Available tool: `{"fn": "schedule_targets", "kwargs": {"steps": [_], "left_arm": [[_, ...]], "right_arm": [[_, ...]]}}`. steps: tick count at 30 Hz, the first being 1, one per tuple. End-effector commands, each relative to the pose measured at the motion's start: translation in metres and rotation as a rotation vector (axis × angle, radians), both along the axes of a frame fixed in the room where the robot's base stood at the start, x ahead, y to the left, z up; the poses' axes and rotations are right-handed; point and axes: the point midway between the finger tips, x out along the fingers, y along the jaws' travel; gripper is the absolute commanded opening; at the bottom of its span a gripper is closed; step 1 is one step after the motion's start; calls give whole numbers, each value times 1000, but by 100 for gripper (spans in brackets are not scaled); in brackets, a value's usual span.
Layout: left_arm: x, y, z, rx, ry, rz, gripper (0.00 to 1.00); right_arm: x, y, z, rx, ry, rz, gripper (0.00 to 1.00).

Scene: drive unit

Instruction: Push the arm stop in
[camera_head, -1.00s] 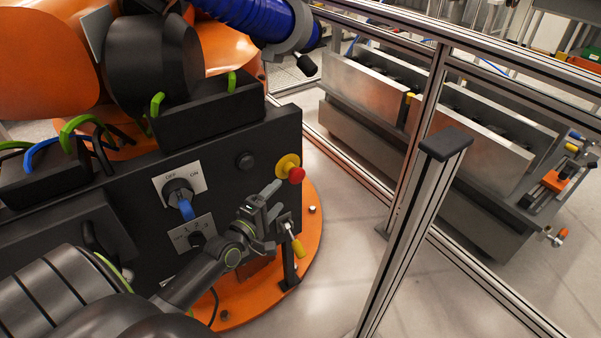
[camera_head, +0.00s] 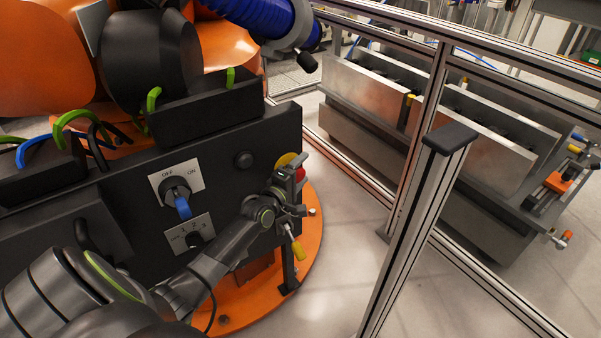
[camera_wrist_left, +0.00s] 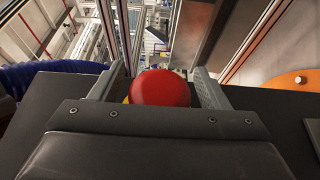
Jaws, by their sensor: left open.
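The arm stop is a red mushroom button (camera_head: 300,173) on a yellow base (camera_head: 285,160), at the right end of the black panel. My left gripper (camera_head: 294,172) is open right at the button and partly covers it in the head view. In the left wrist view the red button (camera_wrist_left: 160,88) sits between the two spread fingers, with a sliver of yellow at its left. Whether a finger or the palm touches it, I cannot tell. My right gripper is not in view.
A yellow-tipped lever (camera_head: 297,250) is just below my gripper. An aluminium fence post (camera_head: 415,220) stands to the right.

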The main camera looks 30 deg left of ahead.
Motion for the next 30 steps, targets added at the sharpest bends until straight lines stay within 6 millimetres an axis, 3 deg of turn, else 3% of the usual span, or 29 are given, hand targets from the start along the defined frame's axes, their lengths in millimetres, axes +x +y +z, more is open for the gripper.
{"fn": "schedule_targets", "kwargs": {"steps": [3, 17, 25, 30], "left_arm": [[0, 0, 0, 0, 0, 0, 68], [-1, 0, 0, 0, 1, 0, 8], [4, 13, -3, 3, 0, 1, 6], [6, 16, 0, 2, 1, 1, 6]], "right_arm": [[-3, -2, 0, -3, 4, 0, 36], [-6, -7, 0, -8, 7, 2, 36], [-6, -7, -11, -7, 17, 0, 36], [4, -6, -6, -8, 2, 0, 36]]}}
